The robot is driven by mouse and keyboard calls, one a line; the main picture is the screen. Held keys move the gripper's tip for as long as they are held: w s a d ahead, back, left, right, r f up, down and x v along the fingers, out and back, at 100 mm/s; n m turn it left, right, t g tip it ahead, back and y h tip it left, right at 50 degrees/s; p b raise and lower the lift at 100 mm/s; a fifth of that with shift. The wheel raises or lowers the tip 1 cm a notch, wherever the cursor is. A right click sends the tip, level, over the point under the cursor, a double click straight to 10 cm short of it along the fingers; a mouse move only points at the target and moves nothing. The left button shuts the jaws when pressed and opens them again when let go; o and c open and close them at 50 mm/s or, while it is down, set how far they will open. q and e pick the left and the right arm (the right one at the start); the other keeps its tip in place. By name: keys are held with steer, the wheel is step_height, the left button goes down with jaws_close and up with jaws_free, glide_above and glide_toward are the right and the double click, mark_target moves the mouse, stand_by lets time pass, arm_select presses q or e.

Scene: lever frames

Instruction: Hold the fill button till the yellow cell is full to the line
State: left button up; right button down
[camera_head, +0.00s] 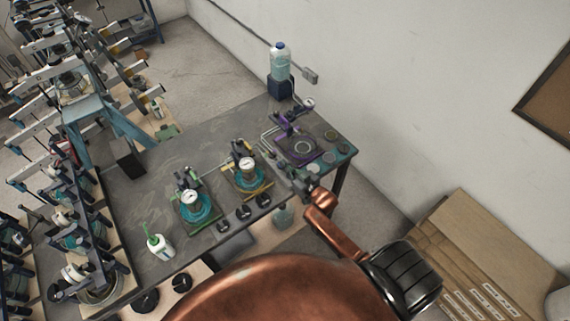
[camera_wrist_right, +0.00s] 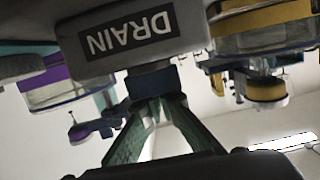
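The yellow cell (camera_head: 262,189), a gauge-topped unit on a yellow base with teal around it, stands near the table's middle. Yellow-ringed clear parts (camera_wrist_right: 262,18) show at the upper right of the right wrist view; I cannot tell the liquid level. My right gripper (camera_head: 303,184) is at the table's front edge, right of the yellow cell. In the wrist view its fingers (camera_wrist_right: 157,88) come together, with the tips close under a grey block labelled DRAIN (camera_wrist_right: 128,36). Whether they touch it is unclear. The fill button cannot be made out. My left gripper is not in view.
A purple-framed unit (camera_head: 296,152) stands at the table's right end, with a water bottle (camera_head: 280,64) behind it. Lever frames crowd the far left. Bare table (camera_head: 175,160) lies behind the units.

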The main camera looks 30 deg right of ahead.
step_height(320, 180, up, 4)
steer(key=p, duration=0.4)
steer(key=shift+s+r+p, duration=0.1)
steer(key=shift+r+p, duration=0.05)
steer(key=shift+p, duration=0.25)
steer(key=shift+s+d+f+b, duration=0.1)
steer(key=shift+s+f+b, duration=0.1)
steer(key=shift+s+b, duration=0.75)
steer(key=v, duration=0.8)
steer(key=shift+r+b, duration=0.3)
steer(key=shift+r, duration=0.05)
steer(key=shift+w, duration=0.1)
